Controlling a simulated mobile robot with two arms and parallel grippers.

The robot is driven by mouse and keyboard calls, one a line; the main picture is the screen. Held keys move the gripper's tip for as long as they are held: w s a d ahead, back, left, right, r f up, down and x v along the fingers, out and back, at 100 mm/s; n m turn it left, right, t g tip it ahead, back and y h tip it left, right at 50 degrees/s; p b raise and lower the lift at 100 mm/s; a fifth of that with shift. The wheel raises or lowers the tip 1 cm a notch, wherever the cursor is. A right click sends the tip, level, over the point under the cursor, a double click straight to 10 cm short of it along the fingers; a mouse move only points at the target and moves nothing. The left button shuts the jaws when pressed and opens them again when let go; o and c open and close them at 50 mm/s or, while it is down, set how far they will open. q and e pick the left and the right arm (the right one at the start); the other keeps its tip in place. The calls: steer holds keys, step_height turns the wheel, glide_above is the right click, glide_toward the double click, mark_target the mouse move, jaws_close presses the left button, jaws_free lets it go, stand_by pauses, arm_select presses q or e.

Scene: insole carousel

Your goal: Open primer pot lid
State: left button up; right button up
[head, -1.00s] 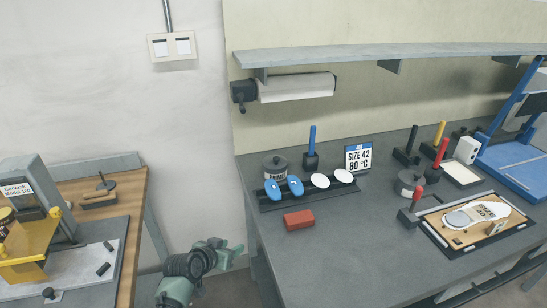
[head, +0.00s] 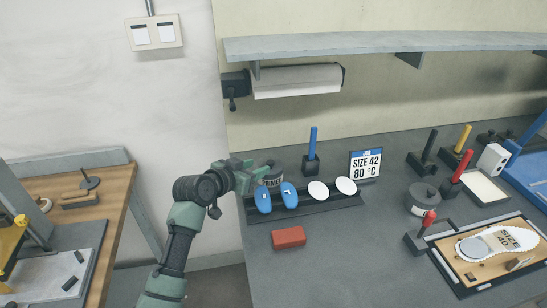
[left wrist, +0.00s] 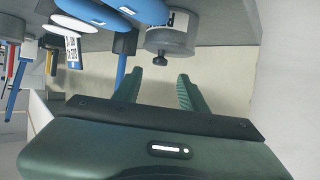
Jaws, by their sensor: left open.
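A dark grey lidded pot (head: 271,181) stands at the left end of the bench, behind the blue insoles; its label is too small to read. My left gripper (head: 258,171) is beside the pot in the head view and partly covers its lid. In the left wrist view the scene is upside down: the same pot (left wrist: 180,22) shows its lid (left wrist: 170,42) with a small knob, beyond the open, empty fingers (left wrist: 171,80). A second grey lidded pot (head: 423,200) stands farther right. The lids of both pots are on. My right gripper is not in view.
Two blue insoles (head: 263,202) and two white ovals (head: 318,190) rest on a black rack just in front of the left pot. A blue-handled tool (head: 312,145) stands close to its right. A red block (head: 288,237) lies in front. Bare bench surrounds the block.

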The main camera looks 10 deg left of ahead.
mark_target(270, 162)
arm_select(q)
steer(key=x, duration=0.5)
steer(key=shift+w+d+f, duration=0.2)
steer(key=shift+w+d, duration=0.1)
steer(key=shift+w, duration=0.15)
steer(key=shift+w+f, duration=0.1)
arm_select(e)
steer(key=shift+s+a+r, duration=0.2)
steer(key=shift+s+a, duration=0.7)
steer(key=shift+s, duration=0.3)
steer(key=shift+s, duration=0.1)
arm_select(q)
steer(key=shift+c, duration=1.2)
jaws_close()
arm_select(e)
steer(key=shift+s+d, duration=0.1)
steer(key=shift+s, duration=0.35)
